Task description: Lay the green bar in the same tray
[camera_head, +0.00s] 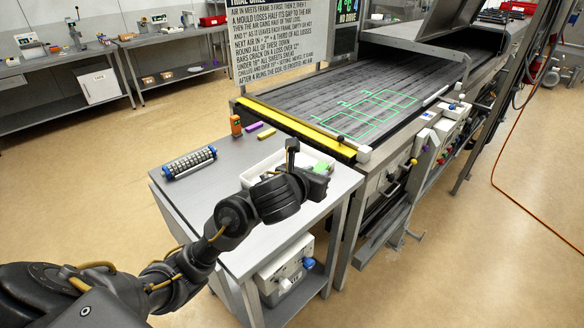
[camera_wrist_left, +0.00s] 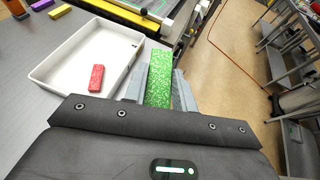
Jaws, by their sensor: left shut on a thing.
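My left gripper (camera_head: 318,172) is shut on the green bar (camera_wrist_left: 159,78), a speckled block that stands out between the fingers in the left wrist view. A little of its green shows in the head view (camera_head: 322,166). The white tray (camera_head: 250,176) is on the grey table, partly hidden behind my left arm. In the left wrist view the tray (camera_wrist_left: 133,48) lies left of the green bar, which appears beside its right end. A red bar (camera_wrist_left: 97,78) lies inside the tray. My right gripper is not in view.
A purple bar (camera_head: 253,127) and a yellow bar (camera_head: 266,134) lie on the table (camera_head: 182,195) behind the tray, near an orange device (camera_head: 235,125). A roller rack (camera_head: 189,162) sits at left. The conveyor (camera_head: 330,88) with its yellow edge (camera_head: 290,122) adjoins the table.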

